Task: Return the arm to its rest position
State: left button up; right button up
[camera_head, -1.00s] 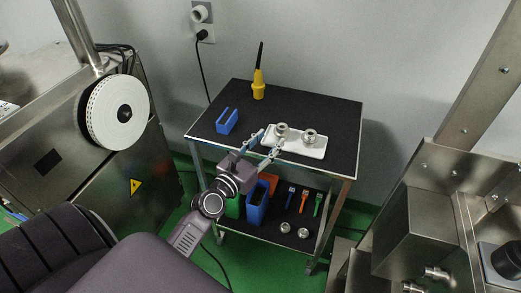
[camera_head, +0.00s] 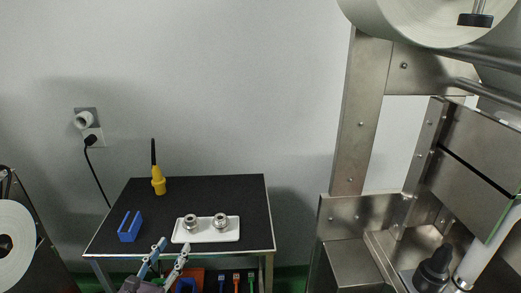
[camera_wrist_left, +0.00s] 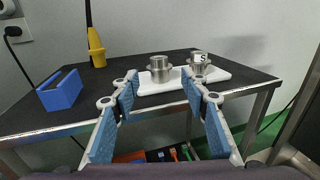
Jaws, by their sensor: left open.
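My left gripper (camera_head: 164,258) is at the front edge of the black-topped table, low in the head view. It also shows in the left wrist view (camera_wrist_left: 158,95), with its two blue-padded fingers spread and nothing between them. Beyond the fingers a white tray (camera_head: 206,238) lies on the table with two round metal parts on it, a left one (camera_head: 190,223) and a right one (camera_head: 221,221). In the left wrist view the fingertips overlap the tray's near side. The right gripper is not in view.
A blue slotted holder (camera_head: 130,226) and a yellow tool with a black rod (camera_head: 158,181) stand on the table (camera_head: 250,200). A wall socket with a plug (camera_head: 90,138) is behind. A metal machine (camera_head: 350,215) stands at the right. Coloured items sit on the lower shelf.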

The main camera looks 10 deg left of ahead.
pick_arm(q)
jog(key=s+d+f+m+g+h, duration=0.2)
jog(key=s+d+f+m+g, duration=0.15)
jog(key=d+m, duration=0.5)
jog(key=s+d+f+m+g+h, duration=0.35)
jog(key=d+f+m, duration=0.2)
jog(key=m, duration=0.55)
jog(key=s+d+f+m+g+y, duration=0.25)
jog(key=s+f+m+g, duration=0.2)
jog(key=s+m, duration=0.5)
jog(key=s+a+f+m+g+y, duration=0.2)
jog(key=s+a+m+g+y, duration=0.15)
jog(key=s+m, duration=0.5)
notch_tip(320, 180, down, 27)
jog(key=s+a, duration=0.1)
jog(key=s, duration=0.2)
jog(key=s+a+f+g, duration=0.2)
jog(key=s+a+f, duration=0.1)
jog(key=s+f, duration=1.2)
jog(key=shift+s+f+m, duration=0.15)
jog(key=shift+s+m, duration=0.2)
jog(key=shift+s, duration=0.35)
